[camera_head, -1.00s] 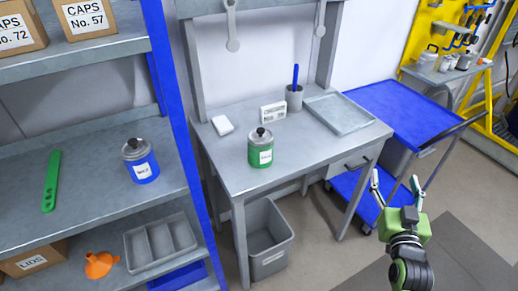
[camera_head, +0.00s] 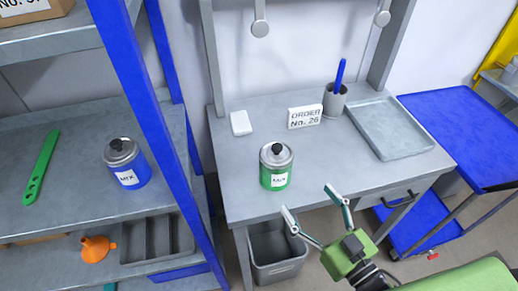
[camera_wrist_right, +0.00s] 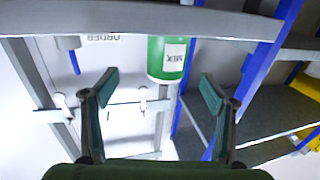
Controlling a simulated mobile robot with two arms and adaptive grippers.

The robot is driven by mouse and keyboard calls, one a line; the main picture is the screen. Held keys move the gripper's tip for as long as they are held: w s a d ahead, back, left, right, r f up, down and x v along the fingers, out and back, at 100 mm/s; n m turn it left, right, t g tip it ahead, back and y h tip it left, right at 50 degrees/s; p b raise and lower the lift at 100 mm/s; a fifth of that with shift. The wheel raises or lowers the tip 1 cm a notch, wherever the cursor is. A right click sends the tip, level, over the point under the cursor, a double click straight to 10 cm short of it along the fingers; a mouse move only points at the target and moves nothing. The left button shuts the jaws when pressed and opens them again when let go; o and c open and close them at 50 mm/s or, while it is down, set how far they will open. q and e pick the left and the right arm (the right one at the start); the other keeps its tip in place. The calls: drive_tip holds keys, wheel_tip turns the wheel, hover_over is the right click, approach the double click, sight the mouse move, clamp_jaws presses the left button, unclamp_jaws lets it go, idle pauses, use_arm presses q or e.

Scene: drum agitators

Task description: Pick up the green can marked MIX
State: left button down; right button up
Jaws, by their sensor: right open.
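The green can (camera_head: 275,168) with a grey lid, black knob and white label stands upright near the front of the grey workbench. In the right wrist view the green can (camera_wrist_right: 160,58) shows inverted, its label reading MIX. My right gripper (camera_head: 309,200) is open and empty, in front of the bench's front edge, to the right of and nearer than the can, not touching it. In the wrist view the can appears beyond the space between the right gripper's open fingers (camera_wrist_right: 160,80). My left gripper is not in view.
The bench holds an order sign (camera_head: 305,117), a pen cup (camera_head: 334,100), a white block (camera_head: 241,123) and a grey tray (camera_head: 393,128). A grey bin (camera_head: 278,268) stands below.

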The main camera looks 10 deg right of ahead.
sight(284, 177)
drive_tip(key=shift+y, duration=0.3)
drive_tip(key=w+a, duration=0.1)
drive_tip(key=w, duration=0.1)
drive_tip(key=w+a+p, duration=0.1)
drive_tip(key=a, duration=0.1)
drive_tip(key=shift+w+r, duration=0.35)
drive_tip(key=p+x, duration=0.1)
drive_tip(key=x, duration=0.1)
drive_tip(key=shift+w+f, duration=0.15)
drive_tip(key=shift+w, duration=0.2)
drive_tip(key=shift+w+a, duration=0.15)
drive_tip(key=shift+w, duration=0.45)
drive_tip(key=shift+w+a+p, duration=0.1)
drive_tip(key=shift+w+p, duration=0.2)
drive_tip(key=p+x, duration=0.1)
drive_tip(key=x, duration=0.2)
drive_tip(key=shift+w, duration=0.25)
drive_tip(key=shift+w+a, duration=0.1)
drive_tip(key=shift+w, duration=0.4)
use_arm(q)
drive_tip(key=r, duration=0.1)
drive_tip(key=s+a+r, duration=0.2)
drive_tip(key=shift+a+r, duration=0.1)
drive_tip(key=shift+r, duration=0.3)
